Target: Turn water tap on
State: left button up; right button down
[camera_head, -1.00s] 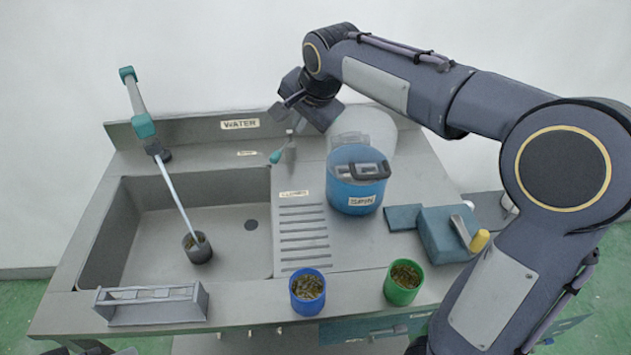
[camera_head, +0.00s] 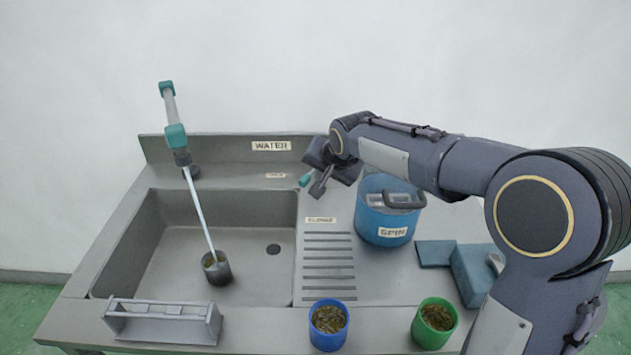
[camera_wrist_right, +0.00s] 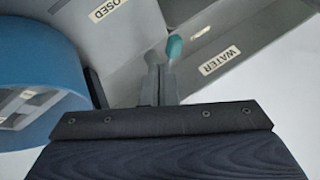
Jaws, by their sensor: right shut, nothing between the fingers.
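The water tap lever shows as a teal tip (camera_head: 304,180) at the back of the counter, right of the sink. It points toward the small label on the left, away from the CLOSED label (camera_head: 320,220). My right gripper (camera_head: 319,188) is shut and empty, low beside the lever; contact is unclear. In the right wrist view the teal tip (camera_wrist_right: 174,47) sits just past my fingers (camera_wrist_right: 158,82). The teal-headed spout (camera_head: 176,136) stands at the sink's back left. A pale stream (camera_head: 199,213) runs from it into a dark cup (camera_head: 217,272) in the sink. My left gripper is not shown.
A blue SPIN bucket (camera_head: 385,235) stands close right of my right gripper. Blue (camera_head: 328,326) and green (camera_head: 435,324) cups stand along the front edge. A grey rack (camera_head: 160,325) sits at the front left. The ribbed drainboard (camera_head: 328,265) is bare.

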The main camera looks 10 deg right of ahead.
jog(key=x, duration=0.6)
jog(key=shift+w+f, duration=0.2)
